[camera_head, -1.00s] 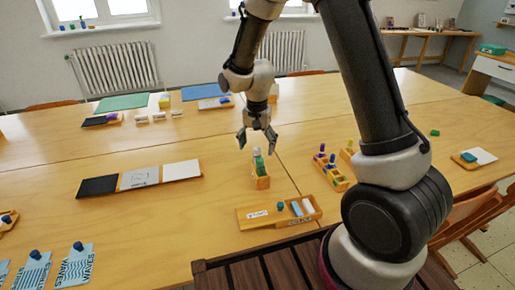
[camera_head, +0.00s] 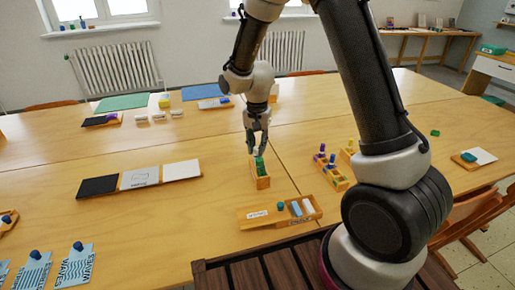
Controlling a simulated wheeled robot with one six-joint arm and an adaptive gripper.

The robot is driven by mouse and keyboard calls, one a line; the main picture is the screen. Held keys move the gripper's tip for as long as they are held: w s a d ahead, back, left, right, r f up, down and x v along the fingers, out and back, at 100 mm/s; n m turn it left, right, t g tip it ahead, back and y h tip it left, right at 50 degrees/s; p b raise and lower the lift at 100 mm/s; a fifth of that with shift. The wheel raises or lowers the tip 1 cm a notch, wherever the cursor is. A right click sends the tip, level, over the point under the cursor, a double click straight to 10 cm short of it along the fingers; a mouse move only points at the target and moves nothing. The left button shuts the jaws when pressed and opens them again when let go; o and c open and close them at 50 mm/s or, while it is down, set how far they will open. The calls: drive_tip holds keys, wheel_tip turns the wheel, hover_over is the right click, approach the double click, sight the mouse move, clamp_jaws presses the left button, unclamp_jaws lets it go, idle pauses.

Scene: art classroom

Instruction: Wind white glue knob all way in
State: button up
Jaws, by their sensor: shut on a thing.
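A green glue stick (camera_head: 257,165) stands upright in a small wooden holder (camera_head: 262,182) near the middle of the table. Its white top shows only in part between my fingers. My gripper (camera_head: 256,151) points down right over the stick and is shut on the top of the glue stick. The knob itself is too small and hidden to make out.
A wooden tray (camera_head: 262,222) with glue-like sticks and a teal piece lies in front. A wooden rack (camera_head: 333,178) with purple-topped pieces stands to the right. A board with black and white panels (camera_head: 140,187) lies to the left. Table between these is clear.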

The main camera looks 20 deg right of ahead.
idle(0.3)
drive_tip(key=n, duration=1.1)
drive_tip(key=o, duration=1.5)
drive_tip(key=shift+o, duration=0.2)
drive_tip(key=m, duration=0.4)
drive_tip(key=shift+m, duration=0.3)
drive_tip(key=m, duration=0.6)
drive_tip(key=shift+m, duration=0.3)
